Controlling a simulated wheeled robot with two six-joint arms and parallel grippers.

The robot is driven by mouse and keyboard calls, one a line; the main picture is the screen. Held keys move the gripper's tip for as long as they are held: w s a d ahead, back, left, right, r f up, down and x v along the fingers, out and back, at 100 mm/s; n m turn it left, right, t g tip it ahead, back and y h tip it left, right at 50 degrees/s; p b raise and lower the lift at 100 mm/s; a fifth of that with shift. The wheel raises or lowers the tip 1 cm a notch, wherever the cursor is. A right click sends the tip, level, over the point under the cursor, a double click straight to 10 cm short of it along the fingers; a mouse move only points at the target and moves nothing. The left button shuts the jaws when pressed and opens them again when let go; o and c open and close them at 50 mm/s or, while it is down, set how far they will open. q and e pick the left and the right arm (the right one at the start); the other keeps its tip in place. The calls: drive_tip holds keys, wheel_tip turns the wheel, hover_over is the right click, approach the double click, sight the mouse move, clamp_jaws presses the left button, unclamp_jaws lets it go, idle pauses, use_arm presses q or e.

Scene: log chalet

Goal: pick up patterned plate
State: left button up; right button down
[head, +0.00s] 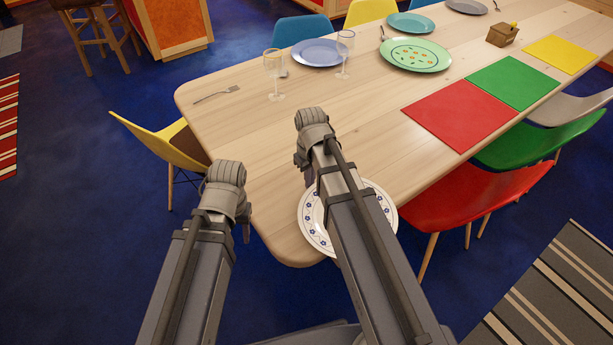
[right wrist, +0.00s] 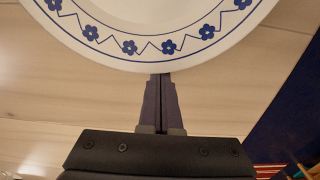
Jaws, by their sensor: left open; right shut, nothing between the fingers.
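The patterned plate (head: 316,234) is white with a ring of blue flowers and lies at the near end of the wooden table (head: 260,190). My right arm covers its middle in the head view. In the right wrist view the plate (right wrist: 150,52) fills the top, its rim at the fingertips of my right gripper (right wrist: 160,78). Those fingers are shut together with nothing between them; I cannot tell whether they touch the rim. My left gripper (head: 246,234) is open and empty, left of the plate by the table's near left edge, mostly hidden by its own arm.
Two glasses (head: 273,72), a fork (head: 216,94) and a blue-grey plate (head: 318,53) stand farther back. A green plate (head: 415,54) with orange marks lies beyond. Red (head: 460,112) and green mats line the right side. Yellow (head: 165,142) and red (head: 470,195) chairs flank the table.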

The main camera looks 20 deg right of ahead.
drive_tip(key=shift+r, duration=0.1)
wheel_tip(320, 180, up, 8)
drive_tip(key=p, duration=0.8)
drive_tip(key=c, duration=1.5)
unclamp_jaws()
drive_tip(key=shift+a+f, duration=0.1)
drive_tip(key=shift+f, duration=0.1)
drive_tip(key=o, duration=0.8)
drive_tip(key=shift+h, duration=0.6)
drive_tip(key=s+a, duration=0.3)
drive_tip(key=s, duration=0.1)
drive_tip(key=s+a, duration=0.6)
drive_tip(key=s, duration=0.1)
drive_tip(key=shift+s+a, duration=0.35)
drive_tip(key=shift+a, duration=0.05)
drive_tip(key=shift+s+a, duration=0.15)
drive_tip(key=shift+s, duration=0.1)
